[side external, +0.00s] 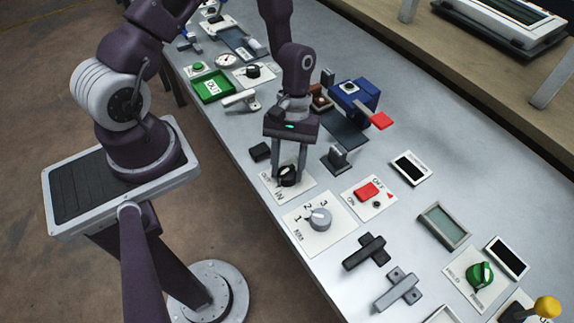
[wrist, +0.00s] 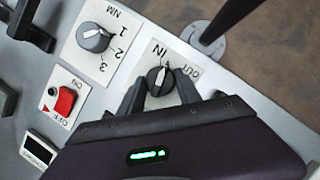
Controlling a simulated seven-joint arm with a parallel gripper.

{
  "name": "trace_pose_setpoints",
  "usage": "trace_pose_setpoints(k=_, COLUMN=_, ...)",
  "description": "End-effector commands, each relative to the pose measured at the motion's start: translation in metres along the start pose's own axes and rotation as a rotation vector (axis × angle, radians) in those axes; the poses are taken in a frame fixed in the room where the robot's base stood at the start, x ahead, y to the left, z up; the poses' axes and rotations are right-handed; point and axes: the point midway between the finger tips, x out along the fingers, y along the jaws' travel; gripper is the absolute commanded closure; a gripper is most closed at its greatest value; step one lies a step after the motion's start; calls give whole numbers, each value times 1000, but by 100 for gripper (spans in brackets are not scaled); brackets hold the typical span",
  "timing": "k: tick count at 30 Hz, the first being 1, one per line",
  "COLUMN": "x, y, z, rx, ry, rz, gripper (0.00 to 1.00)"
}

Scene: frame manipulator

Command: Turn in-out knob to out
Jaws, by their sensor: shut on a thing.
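The in-out knob (side external: 288,177) is black and round and sits on a white plate marked IN and OUT. In the wrist view the knob (wrist: 160,81) has a white pointer line that appears to lie toward the IN label (wrist: 160,52). The OUT label (wrist: 189,69) is to its right there. My gripper (side external: 287,172) points down over the plate, with its two fingers on either side of the knob. In the wrist view my gripper (wrist: 161,89) is shut on the knob; the fingers partly hide its sides.
A grey numbered knob (side external: 320,219) is on the neighbouring plate. A red switch (side external: 367,191) lies to the right. A small black block (side external: 260,152) and a dark upright bracket (side external: 337,158) stand close to my gripper. The metal table (side external: 440,160) has bare room farther right.

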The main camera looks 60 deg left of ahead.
Motion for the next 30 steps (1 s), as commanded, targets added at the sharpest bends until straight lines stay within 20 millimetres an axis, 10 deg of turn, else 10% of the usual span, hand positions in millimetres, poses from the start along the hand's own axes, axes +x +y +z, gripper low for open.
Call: trace_pose_setpoints(k=30, x=1, y=5, z=2, rx=721, ry=0, rz=-299, gripper=100)
